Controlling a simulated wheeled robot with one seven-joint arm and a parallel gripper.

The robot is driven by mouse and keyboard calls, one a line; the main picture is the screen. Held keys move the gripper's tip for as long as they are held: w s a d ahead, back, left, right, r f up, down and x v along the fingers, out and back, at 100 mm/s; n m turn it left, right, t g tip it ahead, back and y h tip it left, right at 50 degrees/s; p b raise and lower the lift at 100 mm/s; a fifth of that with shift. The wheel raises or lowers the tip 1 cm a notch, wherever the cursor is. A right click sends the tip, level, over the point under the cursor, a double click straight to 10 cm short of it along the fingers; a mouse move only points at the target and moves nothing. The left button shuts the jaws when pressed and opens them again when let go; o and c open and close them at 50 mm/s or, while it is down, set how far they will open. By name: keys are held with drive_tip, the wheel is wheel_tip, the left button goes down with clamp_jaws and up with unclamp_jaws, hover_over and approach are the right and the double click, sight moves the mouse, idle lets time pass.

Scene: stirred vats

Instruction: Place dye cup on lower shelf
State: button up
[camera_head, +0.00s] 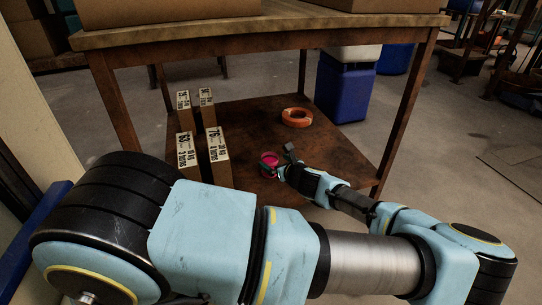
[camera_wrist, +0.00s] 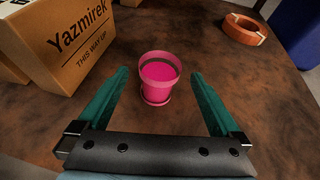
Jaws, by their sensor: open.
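The dye cup is a pink cup (camera_wrist: 158,91) with pink contents, upright on the brown lower shelf (camera_wrist: 265,125). In the wrist view it stands between and just beyond the tips of my open gripper (camera_wrist: 159,80), whose green fingers are on either side without visibly touching it. In the head view the cup (camera_head: 268,160) stands on the lower shelf (camera_head: 255,115) of the wooden table, right of the boxes. My gripper (camera_head: 286,161) is beside it there, partly hidden by my arm.
Several cardboard boxes (camera_head: 217,158) stand on the shelf's left; one (camera_wrist: 75,40) is close to my left finger. An orange ring (camera_head: 297,117) lies farther back. The tabletop (camera_head: 250,32) and table legs (camera_head: 405,120) frame the space. A blue container (camera_head: 343,90) stands behind.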

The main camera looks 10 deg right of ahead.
drive_tip(key=p+v, duration=0.2)
drive_tip(key=v, duration=0.5)
drive_tip(key=shift+d, duration=0.1)
